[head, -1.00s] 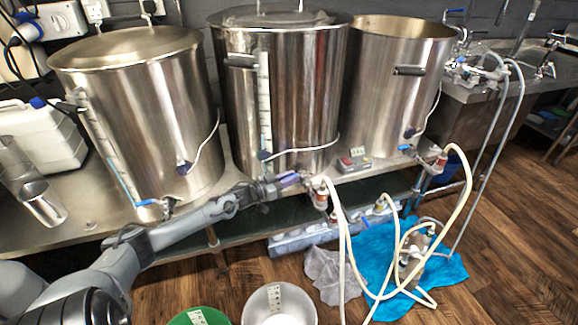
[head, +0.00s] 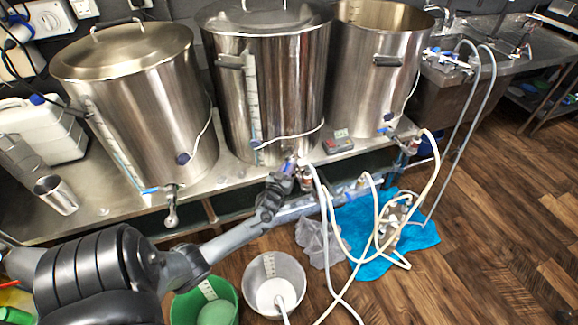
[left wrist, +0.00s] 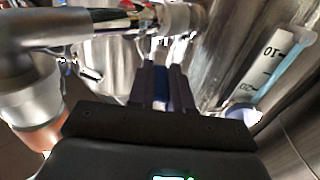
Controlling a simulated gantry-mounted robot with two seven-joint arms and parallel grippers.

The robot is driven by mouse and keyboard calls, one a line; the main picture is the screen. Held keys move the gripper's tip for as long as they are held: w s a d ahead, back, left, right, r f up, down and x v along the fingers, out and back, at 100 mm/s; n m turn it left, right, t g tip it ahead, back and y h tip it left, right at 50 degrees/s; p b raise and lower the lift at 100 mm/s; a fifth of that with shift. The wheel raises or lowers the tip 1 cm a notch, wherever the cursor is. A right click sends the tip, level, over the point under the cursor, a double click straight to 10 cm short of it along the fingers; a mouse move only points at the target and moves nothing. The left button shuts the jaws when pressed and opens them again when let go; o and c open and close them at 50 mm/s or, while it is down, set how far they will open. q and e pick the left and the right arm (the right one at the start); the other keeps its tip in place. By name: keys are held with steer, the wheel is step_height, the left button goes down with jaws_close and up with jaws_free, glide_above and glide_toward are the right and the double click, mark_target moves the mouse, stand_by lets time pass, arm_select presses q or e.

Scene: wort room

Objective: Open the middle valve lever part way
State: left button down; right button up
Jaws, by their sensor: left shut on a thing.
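The middle pot (head: 290,85) is a tall steel kettle with a lid. Its valve (head: 304,178) sits low at the front, with a pale hose running down from it. The blue middle valve lever (head: 289,167) is mostly hidden by my left gripper (head: 285,172). The gripper comes from the front and below and is shut on the lever. In the left wrist view, the lever's blue strip (left wrist: 161,84) shows between the two dark fingers (left wrist: 162,92). The lever's exact angle is hard to tell. My right gripper is not in view.
The left pot (head: 140,100) has a blue valve lever (head: 150,190); the open right pot (head: 375,75) stands beyond. Pale hoses (head: 330,225) hang close to the right of my gripper. A green bucket (head: 232,288), a white bucket (head: 298,268) and a blue cloth (head: 350,252) are on the floor.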

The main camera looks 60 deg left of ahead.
arm_select(q)
steer(key=shift+w, duration=0.1)
stand_by(0.4)
steer(key=c, duration=1)
jaws_free()
steer(key=shift+c, duration=0.2)
steer(key=shift+d, duration=0.15)
steer(key=shift+s+d, duration=0.15)
steer(key=shift+s, duration=0.1)
steer(key=p+v, duration=0.3)
steer(key=v, duration=0.7)
steer(key=shift+d, duration=0.15)
